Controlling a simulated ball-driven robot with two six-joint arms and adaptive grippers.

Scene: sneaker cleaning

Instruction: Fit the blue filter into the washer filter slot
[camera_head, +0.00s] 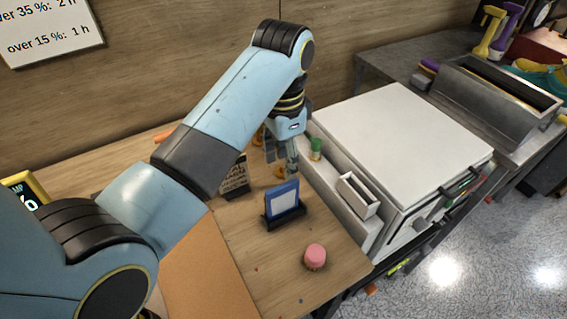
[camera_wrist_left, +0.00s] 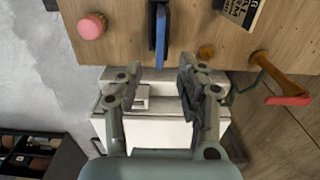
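The blue filter (camera_head: 283,198) stands upright in a dark holder (camera_head: 286,219) on the wooden table. It also shows edge-on at the top of the left wrist view (camera_wrist_left: 160,38). The white washer (camera_head: 400,140) is right of the table, with a small open rectangular slot (camera_head: 358,195) on its near side. My left gripper (camera_head: 281,163) points down behind the filter, apart from it. In the left wrist view its fingers (camera_wrist_left: 160,93) are spread with nothing between them, and white washer parts show beyond them. My right gripper is out of view.
A pink round item (camera_head: 315,257) sits near the table's front edge. A black sign (camera_head: 235,180) stands left of the filter. A green-capped item (camera_head: 316,149) is beside the washer. A metal trough (camera_head: 490,95) stands behind the washer.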

